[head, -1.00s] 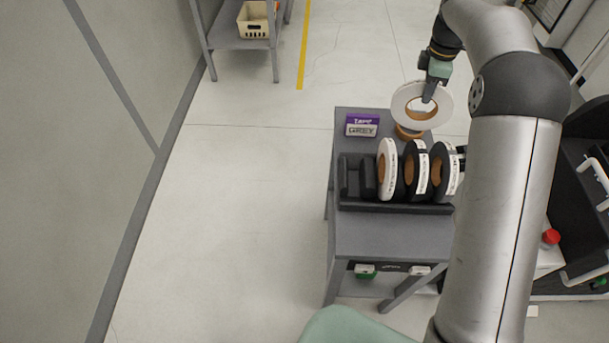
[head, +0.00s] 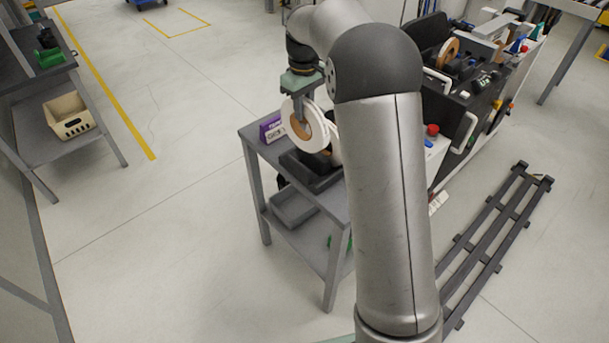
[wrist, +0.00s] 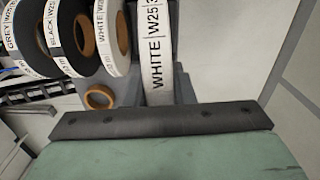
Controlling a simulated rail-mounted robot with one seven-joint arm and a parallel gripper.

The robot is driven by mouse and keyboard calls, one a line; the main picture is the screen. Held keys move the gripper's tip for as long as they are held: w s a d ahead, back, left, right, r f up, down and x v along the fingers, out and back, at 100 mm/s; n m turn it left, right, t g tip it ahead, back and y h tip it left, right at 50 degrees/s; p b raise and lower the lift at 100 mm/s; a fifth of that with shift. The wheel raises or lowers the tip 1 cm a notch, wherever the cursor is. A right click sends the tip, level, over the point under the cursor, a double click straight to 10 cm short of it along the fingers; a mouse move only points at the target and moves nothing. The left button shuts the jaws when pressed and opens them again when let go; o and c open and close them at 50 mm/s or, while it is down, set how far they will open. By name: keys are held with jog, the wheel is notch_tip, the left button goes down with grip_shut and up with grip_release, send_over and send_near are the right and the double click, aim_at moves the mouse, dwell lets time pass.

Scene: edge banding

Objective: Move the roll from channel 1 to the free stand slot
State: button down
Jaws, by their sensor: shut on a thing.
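My gripper (head: 301,113) points down and is shut on a white roll (head: 318,127) with a tan core, gripping its ring. In the wrist view the held roll (wrist: 155,50) is upright, with a label starting WHITE W25. The dark roll stand (head: 312,172) is on a small grey table, below and around the held roll. In the wrist view, stand parts show behind the roll; I cannot tell whether it rests in a slot. To its left stand another white roll (wrist: 110,38), a black-labelled roll (wrist: 70,38) and a grey-labelled roll (wrist: 28,38).
A purple box (head: 270,129) lies on the table's left corner. An orange ring (wrist: 98,97) lies near the stand. The dark machine (head: 470,95), with a tan roll (head: 448,52), stands to the right. A shelf with a cream basket (head: 69,115) is at left. My arm hides part of the table.

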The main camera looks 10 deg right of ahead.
aim_at(307, 136)
jog(key=shift+m, duration=0.4)
jog(key=f, duration=0.3)
jog(key=d+f, duration=0.1)
jog(key=f, duration=0.1)
jog(key=shift+s+f+p, duration=0.1)
jog(key=shift+p, duration=0.25)
jog(key=shift+a+f, duration=0.1)
jog(key=shift+f, duration=2.6)
jog(key=c, duration=1.2)
grip_release()
jog(key=shift+c, duration=0.2)
jog(key=shift+r, duration=0.15)
